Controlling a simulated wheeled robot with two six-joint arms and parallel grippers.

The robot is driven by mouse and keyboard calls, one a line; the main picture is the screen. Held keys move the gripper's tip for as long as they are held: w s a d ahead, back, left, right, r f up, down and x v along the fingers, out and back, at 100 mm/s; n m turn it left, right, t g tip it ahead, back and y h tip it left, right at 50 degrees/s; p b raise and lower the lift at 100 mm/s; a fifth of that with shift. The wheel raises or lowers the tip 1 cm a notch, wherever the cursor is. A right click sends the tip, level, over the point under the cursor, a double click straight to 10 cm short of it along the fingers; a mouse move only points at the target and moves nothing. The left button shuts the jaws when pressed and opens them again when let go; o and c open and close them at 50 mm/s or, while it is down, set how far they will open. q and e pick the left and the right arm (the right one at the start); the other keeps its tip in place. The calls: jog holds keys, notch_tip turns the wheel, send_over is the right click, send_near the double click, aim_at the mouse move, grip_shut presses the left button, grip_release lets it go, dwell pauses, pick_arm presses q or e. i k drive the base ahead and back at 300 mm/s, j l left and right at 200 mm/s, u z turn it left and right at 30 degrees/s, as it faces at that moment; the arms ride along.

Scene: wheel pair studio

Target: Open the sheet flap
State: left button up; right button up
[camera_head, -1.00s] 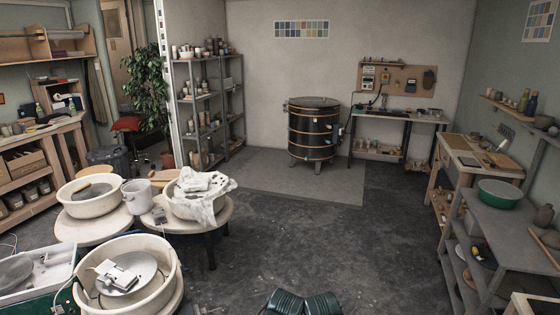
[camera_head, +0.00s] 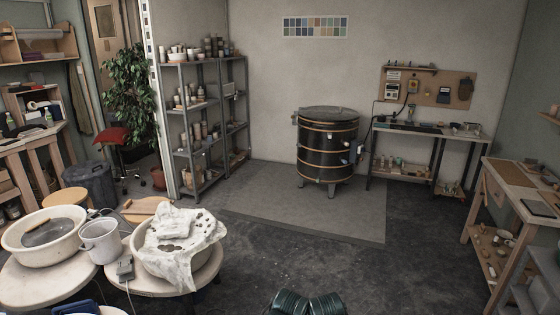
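A crumpled, off-white sheet (camera_head: 178,246) with dark spots or holes is draped over a round pale basin (camera_head: 208,268) at the lower left. Its folds heap up in the middle and a long part hangs down over the basin's front. I cannot tell which fold is the flap. Most of the basin is hidden under the sheet. Neither my left nor my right gripper shows, so nothing of mine is seen touching the sheet.
The basin stands on a pale round table (camera_head: 140,282). Left of it are a grey bucket (camera_head: 100,241) and another wheel basin (camera_head: 42,238). Dark floor (camera_head: 290,258) is open to the right, up to a black kiln (camera_head: 328,150). A metal shelf (camera_head: 205,125) stands behind.

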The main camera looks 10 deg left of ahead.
aim_at(173, 226)
jog(key=i+u, duration=0.1)
jog(key=i, duration=0.65)
jog(key=i+l+u, duration=0.15)
jog(key=i, duration=0.55)
jog(key=i+j+u, duration=0.1)
jog(key=i+u, duration=0.35)
jog(key=i, duration=0.25)
jog(key=i+l+u, duration=0.15)
jog(key=i+u, duration=0.3)
jog(key=i, duration=0.25)
jog(key=z, duration=0.25)
